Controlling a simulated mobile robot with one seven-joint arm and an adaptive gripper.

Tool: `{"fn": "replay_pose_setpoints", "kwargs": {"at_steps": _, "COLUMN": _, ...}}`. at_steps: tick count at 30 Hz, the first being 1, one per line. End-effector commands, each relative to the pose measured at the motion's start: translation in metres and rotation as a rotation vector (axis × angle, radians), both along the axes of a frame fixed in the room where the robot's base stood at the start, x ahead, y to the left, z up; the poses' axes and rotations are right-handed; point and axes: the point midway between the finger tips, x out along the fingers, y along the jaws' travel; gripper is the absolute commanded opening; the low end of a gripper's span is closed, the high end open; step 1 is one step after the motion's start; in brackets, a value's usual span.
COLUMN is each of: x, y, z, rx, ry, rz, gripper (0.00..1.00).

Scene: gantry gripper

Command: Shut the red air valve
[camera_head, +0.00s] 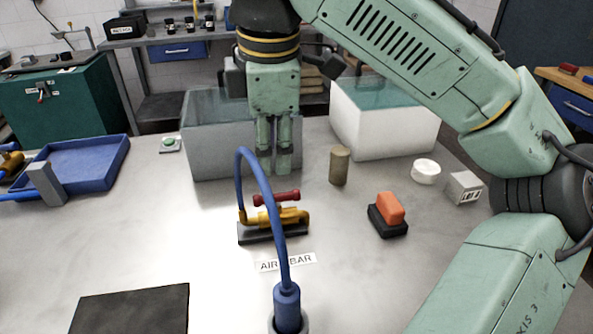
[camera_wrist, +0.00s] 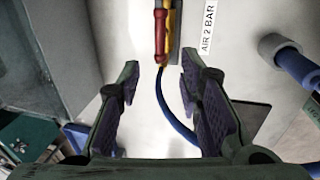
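The red air valve has a red lever handle (camera_head: 277,198) above a yellow brass body (camera_head: 290,217) on a dark base plate (camera_head: 262,238). The handle lies roughly parallel to the body. A blue hose (camera_head: 262,172) arches from the valve's left end to a socket in front, partly crossing the view of the body. My gripper (camera_head: 275,165) points down above and behind the valve, apart from it. In the wrist view my gripper (camera_wrist: 160,76) has its fingers spread with nothing between them. The red handle (camera_wrist: 159,38) shows there just beyond the fingertips, at the top.
A label (camera_head: 286,262) reading AIR 2 BAR lies before the valve. A brown cylinder (camera_head: 339,166) and an orange block (camera_head: 390,207) stand right. A blue tray (camera_head: 85,160) is left.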

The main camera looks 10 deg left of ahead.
Motion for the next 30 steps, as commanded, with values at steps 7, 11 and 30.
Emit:
{"fn": "replay_pose_setpoints", "kwargs": {"at_steps": 7, "x": 0.002, "y": -0.002, "z": -0.018, "rx": -0.009, "ry": 0.007, "rz": 0.000, "gripper": 0.33}}
{"fn": "replay_pose_setpoints", "kwargs": {"at_steps": 11, "x": 0.007, "y": 0.000, "z": -0.041, "rx": -0.010, "ry": 0.008, "rz": -0.003, "gripper": 0.33}}
{"fn": "replay_pose_setpoints", "kwargs": {"at_steps": 30, "x": 0.018, "y": 0.005, "z": -0.106, "rx": -0.009, "ry": 0.004, "rz": -0.002, "gripper": 0.33}}
